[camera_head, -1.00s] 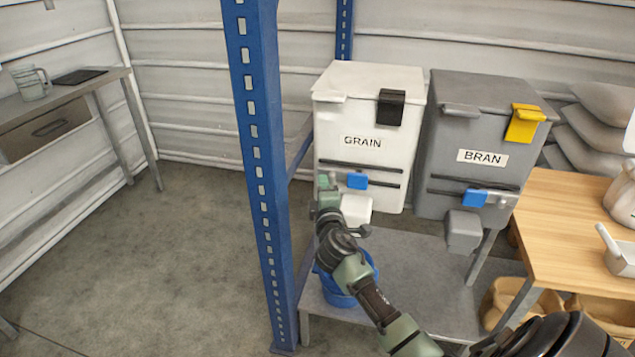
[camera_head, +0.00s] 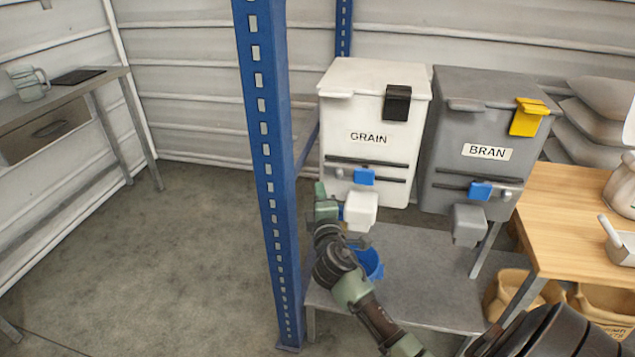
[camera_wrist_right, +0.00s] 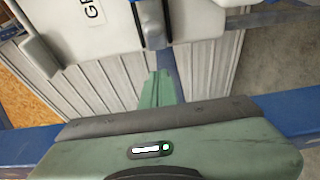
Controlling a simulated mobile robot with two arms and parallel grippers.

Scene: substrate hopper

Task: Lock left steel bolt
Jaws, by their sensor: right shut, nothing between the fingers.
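The white GRAIN hopper (camera_head: 350,95) stands at the left, with a blue handle (camera_head: 365,176) on its front slot. A small grey metal piece (camera_head: 340,172), perhaps the left steel bolt, shows left of that handle; its state is too small to tell. My right gripper (camera_head: 320,188) is shut and empty, below and left of the blue handle, apart from it as far as I can see. In the right wrist view its green fingers (camera_wrist_right: 157,90) are together, below a grey metal piece (camera_wrist_right: 152,25) on the white hopper front. My left gripper is out of view.
The grey BRAN hopper (camera_head: 470,100) stands to the right with its own blue handle (camera_head: 480,191). A blue rack post (camera_head: 268,180) rises close left of my gripper. Open floor lies left of the post.

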